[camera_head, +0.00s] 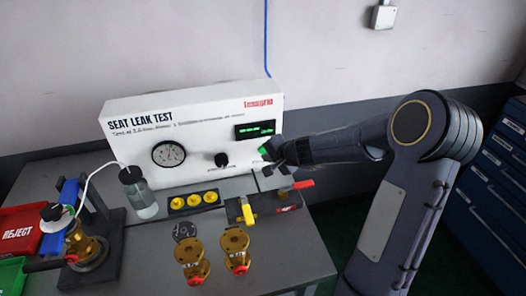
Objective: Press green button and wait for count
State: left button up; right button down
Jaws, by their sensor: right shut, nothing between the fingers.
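The white seat leak test panel (190,106) stands at the back of the bench, with a round gauge (169,154), a black knob (222,159) and a dark display (255,130) with lit green characters too small to read. A small green spot (263,150), which looks like the green button, shows at the panel's lower right, right beside my right gripper (270,161). The gripper is shut and empty, its fingers toward the panel and partly covering this area. I cannot tell whether it touches the button. My left gripper is out of view.
Two brass valves (235,250) stand on the grey bench, with a yellow-handled valve (246,211) and red-handled fitting below my right gripper. A clear bottle (140,196), clamp fixture (83,245), red reject bin (20,226) and green bin are at left. Blue drawers (495,180) stand right.

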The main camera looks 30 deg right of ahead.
jog(key=shift+w, duration=0.4)
jog(key=shift+w+d+p, duration=0.15)
jog(key=shift+w+p, duration=0.15)
jog(key=shift+w, duration=0.1)
dwell(0.6)
jog(key=shift+s, duration=0.15)
jog(key=shift+s+a+b, duration=0.2)
jog(key=shift+s+b, duration=0.4)
jog(key=shift+s, duration=0.05)
jog(key=s+b, duration=0.1)
jog(key=s, duration=0.1)
jog(key=s+a+b, duration=0.1)
jog(key=s, duration=0.2)
dwell(0.4)
dwell(0.3)
